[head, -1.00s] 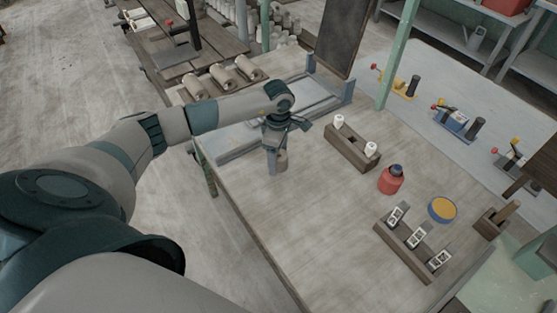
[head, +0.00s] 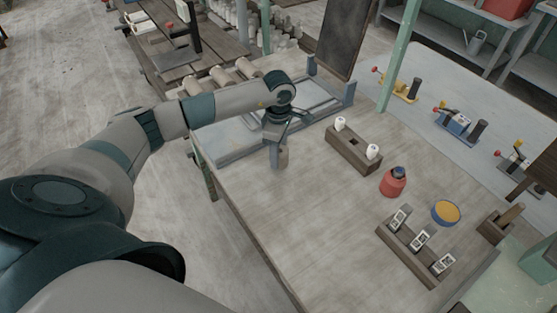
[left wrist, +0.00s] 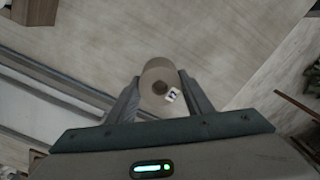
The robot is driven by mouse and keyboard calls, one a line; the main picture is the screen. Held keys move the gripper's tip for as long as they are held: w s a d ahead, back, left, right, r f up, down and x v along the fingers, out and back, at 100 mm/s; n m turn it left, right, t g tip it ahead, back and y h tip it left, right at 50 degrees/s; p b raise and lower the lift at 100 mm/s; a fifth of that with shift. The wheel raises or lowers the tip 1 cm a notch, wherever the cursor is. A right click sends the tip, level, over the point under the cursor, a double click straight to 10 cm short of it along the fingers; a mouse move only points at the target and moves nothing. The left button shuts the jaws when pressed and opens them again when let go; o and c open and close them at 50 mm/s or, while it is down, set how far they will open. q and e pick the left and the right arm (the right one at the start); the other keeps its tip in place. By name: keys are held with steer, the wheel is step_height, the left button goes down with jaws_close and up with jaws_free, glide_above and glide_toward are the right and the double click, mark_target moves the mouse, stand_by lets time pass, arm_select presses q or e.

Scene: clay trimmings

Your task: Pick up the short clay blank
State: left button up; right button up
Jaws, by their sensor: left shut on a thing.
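The short clay blank (left wrist: 156,76) is a pale grey-beige cylinder with a dark round hole in its end and a small black-and-white tag. In the left wrist view it sits between both fingers of my left gripper (left wrist: 160,100), which is shut on it. In the head view my left gripper (head: 277,157) points down over the near left part of the table, and the blank (head: 284,157) shows only partly beside its fingers. Whether it clears the tabletop is hard to tell. My right gripper is not in view.
A wooden rack (head: 350,153) with two white pieces stands right of the gripper. Further right are a red bottle (head: 393,184), a blue tin with yellow contents (head: 445,213) and a wooden block with tagged slots (head: 410,256). A grey metal frame (head: 232,150) lies behind. The table's front middle is clear.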

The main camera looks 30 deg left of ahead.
arm_select(q)
steer(key=s+d+r+b, duration=0.1)
steer(key=d+r+b, duration=0.4)
steer(key=d+r, duration=0.3)
steer(key=d, duration=0.3)
steer(key=shift+s+d, duration=0.25)
steer(key=shift+s, duration=0.1)
steer(key=shift+r, duration=0.1)
steer(key=s+d+r+m, duration=0.1)
steer(key=s+m, duration=0.4)
steer(key=m, duration=0.5)
steer(key=s+d+r+m, duration=0.1)
steer(key=s+d+m, duration=0.2)
steer(key=s+m, duration=0.3)
steer(key=shift+s+d+m, duration=0.15)
steer(key=shift+s+m, duration=0.05)
steer(key=shift+m, duration=2.3)
steer(key=shift+r, duration=0.1)
